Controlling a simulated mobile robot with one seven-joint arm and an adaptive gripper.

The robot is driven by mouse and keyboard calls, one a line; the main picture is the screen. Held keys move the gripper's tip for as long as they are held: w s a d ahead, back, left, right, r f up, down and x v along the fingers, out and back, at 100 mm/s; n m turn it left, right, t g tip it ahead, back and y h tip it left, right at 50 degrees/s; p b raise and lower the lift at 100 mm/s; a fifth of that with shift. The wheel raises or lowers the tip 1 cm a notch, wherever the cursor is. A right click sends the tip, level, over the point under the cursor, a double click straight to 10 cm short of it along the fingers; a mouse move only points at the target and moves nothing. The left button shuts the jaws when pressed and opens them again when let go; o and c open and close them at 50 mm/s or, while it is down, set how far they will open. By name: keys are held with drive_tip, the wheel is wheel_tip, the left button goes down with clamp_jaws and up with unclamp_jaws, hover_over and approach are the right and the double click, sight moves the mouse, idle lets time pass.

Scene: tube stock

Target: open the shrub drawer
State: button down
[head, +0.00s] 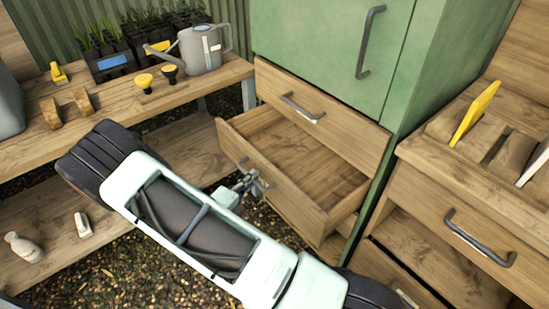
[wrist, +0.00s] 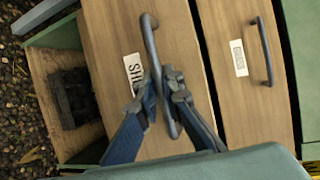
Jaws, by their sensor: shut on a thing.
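The shrub drawer (head: 296,207) is the lower of two drawers seen under the green cabinet doors in the head view. It is pulled well out, and its inside looks empty. In the wrist view its wooden front (wrist: 105,35) carries a white label (wrist: 133,72), partly hidden by a finger; its first letters look like "SH". My gripper (head: 252,184) is at the drawer front. In the wrist view the fingers (wrist: 163,88) are shut around the grey bar handle (wrist: 150,38), one on each side.
The drawer above (head: 325,133) is closed. A wooden bench (head: 120,105) with a watering can (head: 203,48) stands at left. A wooden unit (head: 440,195) stands close at right. In the wrist view a dark object (wrist: 75,97) sits in a wooden space below the drawer.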

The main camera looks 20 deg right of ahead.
drive_tip(key=s+a+p, duration=0.1)
drive_tip(key=s+a, duration=0.3)
drive_tip(key=a, duration=0.7)
drive_tip(key=shift+a, duration=0.25)
drive_tip(key=shift+s, duration=0.1)
drive_tip(key=c, duration=2)
unclamp_jaws()
drive_tip(key=shift+c, duration=0.2)
drive_tip(key=v, duration=1.2)
drive_tip(key=shift+r, duration=0.15)
